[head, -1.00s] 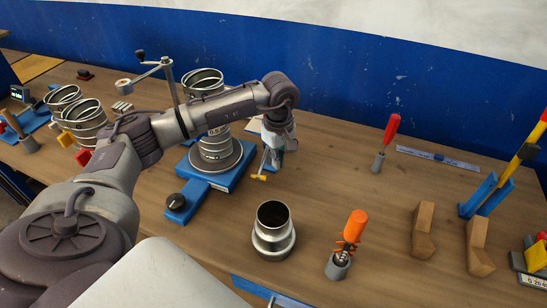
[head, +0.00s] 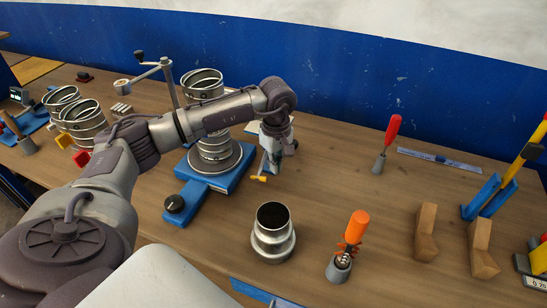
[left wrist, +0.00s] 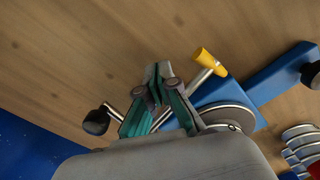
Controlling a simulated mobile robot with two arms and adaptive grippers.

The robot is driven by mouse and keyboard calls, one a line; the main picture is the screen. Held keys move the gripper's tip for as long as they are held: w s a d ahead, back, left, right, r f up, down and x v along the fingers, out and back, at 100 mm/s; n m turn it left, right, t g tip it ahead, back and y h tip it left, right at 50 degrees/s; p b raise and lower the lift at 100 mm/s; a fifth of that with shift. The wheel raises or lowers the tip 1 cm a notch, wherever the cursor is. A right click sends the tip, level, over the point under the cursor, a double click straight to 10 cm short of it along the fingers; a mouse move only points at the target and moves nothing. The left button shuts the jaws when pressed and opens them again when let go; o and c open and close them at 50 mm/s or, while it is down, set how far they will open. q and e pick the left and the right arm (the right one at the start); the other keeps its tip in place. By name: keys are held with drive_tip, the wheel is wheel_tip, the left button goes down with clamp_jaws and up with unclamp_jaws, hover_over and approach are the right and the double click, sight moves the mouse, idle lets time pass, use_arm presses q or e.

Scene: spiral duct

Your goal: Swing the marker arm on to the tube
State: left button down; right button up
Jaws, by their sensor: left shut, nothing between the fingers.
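The metal tube (head: 212,146) stands upright on a round turntable on the blue stand (head: 192,205), partly hidden by my left arm. A thin metal rod with a yellow end (head: 258,178), which looks like the marker arm, is at the stand's right side. In the left wrist view the yellow end (left wrist: 208,60) lies right of my fingers, and a black knob (left wrist: 97,121) on a rod lies left of them. My left gripper (head: 275,165) is shut and empty beside the rod; its fingertips (left wrist: 158,74) overlap it in view. I cannot tell whether they touch. My right gripper is not in view.
A metal reducer (head: 273,233) and an orange-handled tool (head: 352,235) stand in front. Ringed duct pieces (head: 85,120) are at left, wooden blocks (head: 425,232) at right. Bench between is clear.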

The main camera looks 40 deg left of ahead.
use_arm(q)
drive_tip(key=a, duration=0.1)
drive_tip(key=s+a+b, duration=0.1)
drive_tip(key=a, duration=0.1)
drive_tip(key=s+a, duration=0.1)
drive_tip(key=a, duration=0.1)
drive_tip(key=shift+s+a, duration=0.2)
idle(0.9)
idle(0.5)
wheel_tip(320, 180, up, 9)
drive_tip(key=p, duration=0.4)
drive_tip(key=shift+p, duration=0.4)
drive_tip(key=shift+s+f, duration=0.1)
idle(0.5)
